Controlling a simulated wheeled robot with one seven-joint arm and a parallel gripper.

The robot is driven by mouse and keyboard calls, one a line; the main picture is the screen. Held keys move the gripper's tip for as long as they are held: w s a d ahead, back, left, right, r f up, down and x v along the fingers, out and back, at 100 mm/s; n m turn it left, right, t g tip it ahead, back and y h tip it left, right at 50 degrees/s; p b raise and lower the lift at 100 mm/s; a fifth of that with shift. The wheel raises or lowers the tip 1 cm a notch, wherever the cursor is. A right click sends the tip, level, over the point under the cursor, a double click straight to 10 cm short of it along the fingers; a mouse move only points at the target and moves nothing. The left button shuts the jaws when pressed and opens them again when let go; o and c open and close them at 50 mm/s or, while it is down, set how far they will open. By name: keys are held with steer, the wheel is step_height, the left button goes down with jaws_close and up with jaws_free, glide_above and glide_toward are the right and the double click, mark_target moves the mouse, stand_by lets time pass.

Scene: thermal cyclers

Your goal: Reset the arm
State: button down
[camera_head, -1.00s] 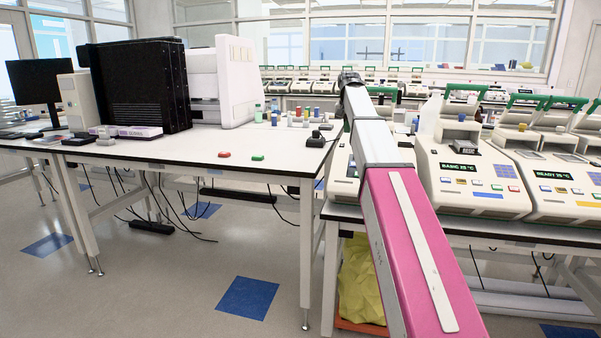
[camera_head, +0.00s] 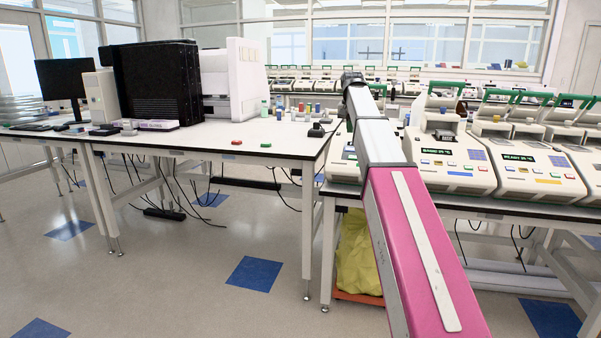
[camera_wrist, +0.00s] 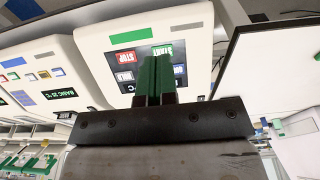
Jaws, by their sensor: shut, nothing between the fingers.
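My arm reaches forward in the head view, its pink and white links crossing in front of the right-hand bench. In the wrist view my gripper (camera_wrist: 154,82) has its green fingers together, with nothing between them. Beyond the fingers is a thermal cycler (camera_wrist: 195,32) with a panel of START and STOP buttons; the fingers cover part of that panel. Whether they touch it I cannot tell. In the head view the gripper's fingers are hidden behind the arm.
Thermal cyclers, one reading BASIC 25 °C (camera_head: 448,160) and one reading READY 25 °C (camera_head: 535,170), stand on the right bench. The left bench (camera_head: 200,139) carries a monitor (camera_head: 62,80), a black unit (camera_head: 158,85) and small coloured items. A yellow bag (camera_head: 357,255) sits below. Floor at left is open.

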steer(key=s+f, duration=0.4)
steer(key=f, duration=0.6)
steer(key=s+f+n+g, duration=0.1)
steer(key=s+f, duration=0.3)
steer(key=f, duration=0.6)
steer(key=s+f, duration=0.4)
steer(key=f, duration=0.6)
steer(key=s+f+n, duration=0.2)
steer(key=s+f, duration=1.8)
steer(key=f, duration=0.1)
steer(key=shift+s+g, duration=0.35)
steer(key=shift+g, duration=0.05)
steer(key=shift+f, duration=0.1)
